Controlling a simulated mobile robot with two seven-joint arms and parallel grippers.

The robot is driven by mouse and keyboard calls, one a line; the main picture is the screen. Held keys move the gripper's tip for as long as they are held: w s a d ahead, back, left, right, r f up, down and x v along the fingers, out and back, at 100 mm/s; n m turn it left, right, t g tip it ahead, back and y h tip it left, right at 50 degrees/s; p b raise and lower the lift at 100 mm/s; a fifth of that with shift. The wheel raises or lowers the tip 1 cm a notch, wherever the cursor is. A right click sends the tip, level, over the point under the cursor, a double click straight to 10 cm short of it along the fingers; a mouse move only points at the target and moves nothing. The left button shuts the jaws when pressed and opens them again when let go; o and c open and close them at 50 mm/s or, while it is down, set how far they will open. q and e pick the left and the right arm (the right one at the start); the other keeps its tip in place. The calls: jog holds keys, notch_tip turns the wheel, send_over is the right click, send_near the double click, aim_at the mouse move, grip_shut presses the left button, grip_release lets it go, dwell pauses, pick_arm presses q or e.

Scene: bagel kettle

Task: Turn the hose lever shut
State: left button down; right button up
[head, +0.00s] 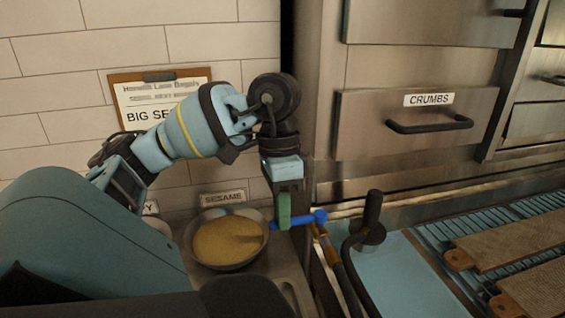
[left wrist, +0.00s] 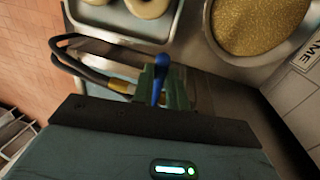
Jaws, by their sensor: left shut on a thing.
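The hose lever (head: 306,219) is a blue bar, joined near a brass fitting (head: 328,247) on a dark hose. My left gripper (head: 285,212) points down and its green fingers are shut on the lever's left part. In the left wrist view the lever (left wrist: 158,84) stands between the green fingers of the gripper (left wrist: 162,90). The fingers hide part of the lever. My right gripper does not show in either view.
A bowl of sesame (head: 227,240) sits just left of the gripper. A black upright handle (head: 372,212) stands right of the lever. Boards (head: 515,235) lie at the right. A drawer marked CRUMBS (head: 415,125) is behind.

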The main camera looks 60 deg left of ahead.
pick_arm(q)
jog(key=shift+a, duration=0.1)
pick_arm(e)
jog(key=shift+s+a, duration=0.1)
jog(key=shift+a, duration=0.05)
pick_arm(q)
jog(key=c, duration=1.4)
grip_release()
jog(key=shift+r, duration=0.1)
